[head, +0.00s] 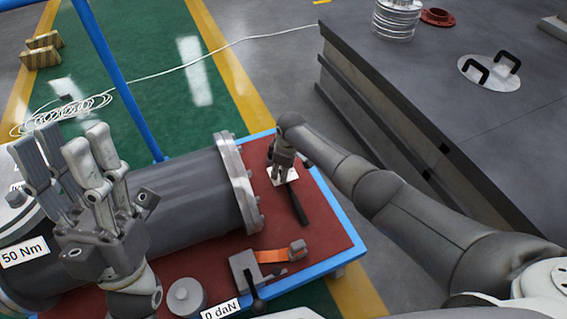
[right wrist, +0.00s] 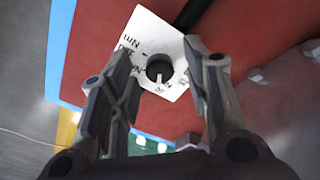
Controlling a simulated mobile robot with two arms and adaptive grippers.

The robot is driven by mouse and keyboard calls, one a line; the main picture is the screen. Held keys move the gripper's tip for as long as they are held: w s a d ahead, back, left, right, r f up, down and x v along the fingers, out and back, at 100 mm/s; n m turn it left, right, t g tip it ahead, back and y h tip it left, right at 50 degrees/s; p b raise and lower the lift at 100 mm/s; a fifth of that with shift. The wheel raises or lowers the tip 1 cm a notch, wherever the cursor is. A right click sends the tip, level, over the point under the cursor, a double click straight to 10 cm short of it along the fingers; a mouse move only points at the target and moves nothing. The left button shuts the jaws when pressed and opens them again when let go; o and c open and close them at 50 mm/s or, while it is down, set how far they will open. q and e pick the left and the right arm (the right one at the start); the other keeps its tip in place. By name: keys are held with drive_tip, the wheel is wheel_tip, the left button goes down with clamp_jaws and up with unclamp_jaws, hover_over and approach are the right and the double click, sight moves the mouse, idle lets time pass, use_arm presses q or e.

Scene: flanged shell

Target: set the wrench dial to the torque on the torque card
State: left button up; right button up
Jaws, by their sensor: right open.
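The wrench lies on the red bench top, its dark handle (head: 298,204) extending from a white dial plate (head: 283,177). In the right wrist view the plate (right wrist: 139,40) carries "Nm" and partly legible marks around a black round knob (right wrist: 159,66) with a pale pointer toward the picture's lower edge. My right gripper (head: 281,162) is over the dial, its open fingers (right wrist: 160,78) on either side of the knob; contact cannot be told. A white card reading "50 Nm" (head: 24,252) shows at far left. My left gripper (head: 68,150) is raised, open and empty, near the shell.
The grey flanged shell (head: 190,195) lies left of the wrench, its flange (head: 238,185) close by. An orange strap (head: 270,256) with a ratchet and a "0 daN" label (head: 221,309) are at the front. A grey workbench (head: 450,95) stands to the right.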

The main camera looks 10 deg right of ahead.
wheel_tip(320, 180, up, 12)
drive_tip(key=s, duration=0.1)
drive_tip(key=shift+s+d, duration=0.35)
drive_tip(key=shift+s, duration=0.05)
drive_tip(key=shift+f, duration=0.15)
idle(0.5)
